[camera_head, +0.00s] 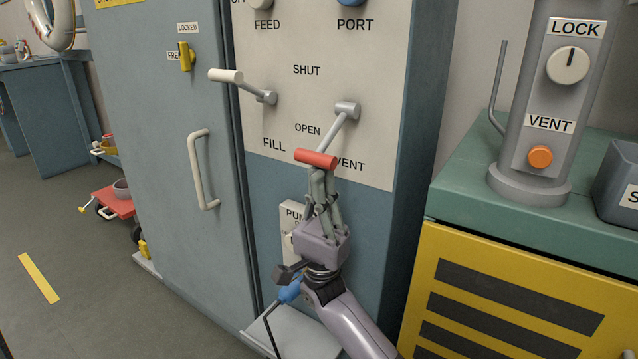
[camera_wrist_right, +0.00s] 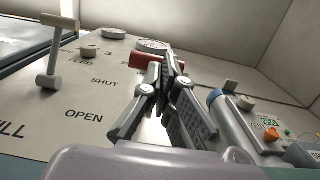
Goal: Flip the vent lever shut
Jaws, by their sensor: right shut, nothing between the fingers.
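The vent lever has a red grip (camera_head: 316,158) on a grey arm that slopes down and left from its pivot (camera_head: 347,108) on the cream panel. The grip is beside the words OPEN and VENT, below the word SHUT. My right gripper (camera_head: 318,172) is shut and empty, pointing up just below the red grip. Its fingertips look close to or touching the grip; I cannot tell which. In the right wrist view the red grip (camera_wrist_right: 148,62) shows behind the fingertips, partly hidden by them. My left gripper is not in view.
The white-gripped fill lever (camera_head: 226,76) sticks out left of the vent lever. A cabinet door handle (camera_head: 201,170) is further left. At right, a grey post (camera_head: 552,90) with a knob and orange button stands on a green-topped yellow cabinet (camera_head: 500,215). Floor at left is mostly clear.

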